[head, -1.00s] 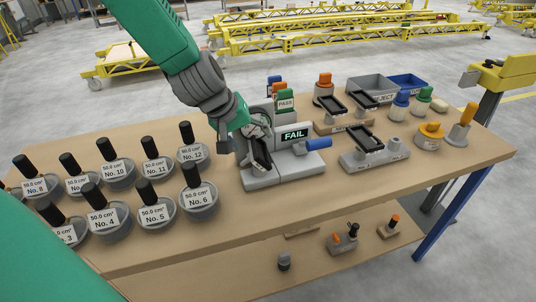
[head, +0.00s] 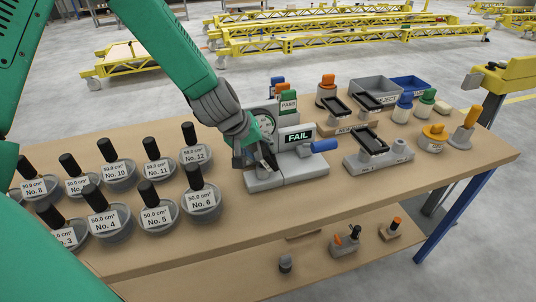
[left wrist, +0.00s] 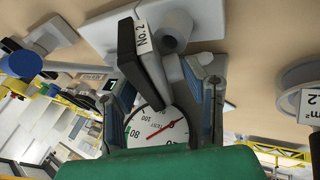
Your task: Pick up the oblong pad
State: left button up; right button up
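A dark oblong pad with a pale "No. 2" edge label (left wrist: 134,52) stands on the grey test fixture, between and just beyond the fingers in the left wrist view. In the head view it shows as a dark slab (head: 269,158) beside my left gripper (head: 250,157), partly covered by it. The two fingers of my left gripper (left wrist: 165,88) stand apart, one on each side of the pad's line. I cannot tell whether either finger touches it. The fixture (head: 289,172) carries a "FAIL" display (head: 298,136) and a blue handle (head: 324,146). My right gripper is not in view.
Several round, labelled weights with black handles (head: 197,204) crowd the table's left side. Dark-topped holders (head: 366,142) stand right of the fixture. Grey (head: 375,89) and blue (head: 408,84) bins are at the back. The front right tabletop (head: 440,180) is clear.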

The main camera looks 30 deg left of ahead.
aim_at(256, 153)
pick_arm(q)
jog(key=shift+a+f, duration=0.25)
jog(key=shift+a, duration=0.55)
jog(key=shift+c, duration=1.3)
jog(key=shift+s+a, duration=0.1)
jog(key=shift+a, duration=0.25)
grip_shut()
jog(key=shift+d, duration=0.15)
jog(key=shift+d+r, duration=0.15)
jog(key=shift+d, duration=0.2)
jog(key=shift+s+d, duration=0.1)
jog(key=shift+d, duration=0.2)
jog(key=shift+a, duration=0.25)
jog(key=shift+w+a+r, duration=0.15)
jog(key=shift+w+r, duration=0.05)
jog(key=shift+r, duration=0.2)
notch_tip(256, 153, up, 17)
jog(key=p, duration=0.2)
jog(key=shift+p, duration=0.3)
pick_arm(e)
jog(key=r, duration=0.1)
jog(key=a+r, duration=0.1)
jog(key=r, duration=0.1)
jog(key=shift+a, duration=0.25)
pick_arm(q)
jog(key=shift+w+d, duration=0.1)
jog(key=shift+d, duration=0.1)
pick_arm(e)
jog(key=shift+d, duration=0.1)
